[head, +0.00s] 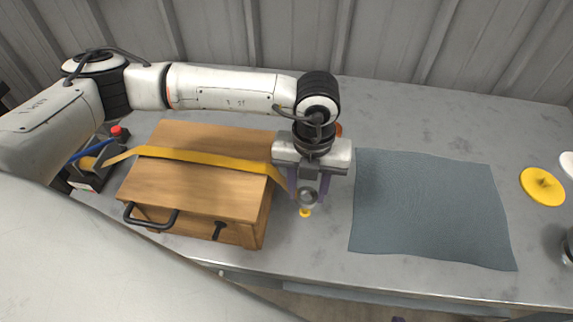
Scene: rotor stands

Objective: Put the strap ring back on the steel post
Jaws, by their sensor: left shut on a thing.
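A yellow strap (205,158) runs over a wooden box (185,190) and down toward my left gripper (308,198). My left gripper points down just right of the box, with its purple fingers shut on a round grey piece, which looks like the strap ring (308,197). A small yellow piece (305,212) shows just below it; whether it belongs to the ring or to something under it is unclear. I cannot make out the steel post, and the fingers hide much of this spot. A small purple tip at the bottom edge may be my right gripper (398,319).
A ratchet-like fitting with a blue bar and red knob (116,131) stands left of the box. A grey-blue mat (430,208) lies right of my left gripper. A yellow disc (543,187) lies farther right. A corrugated wall (400,40) stands behind the bench.

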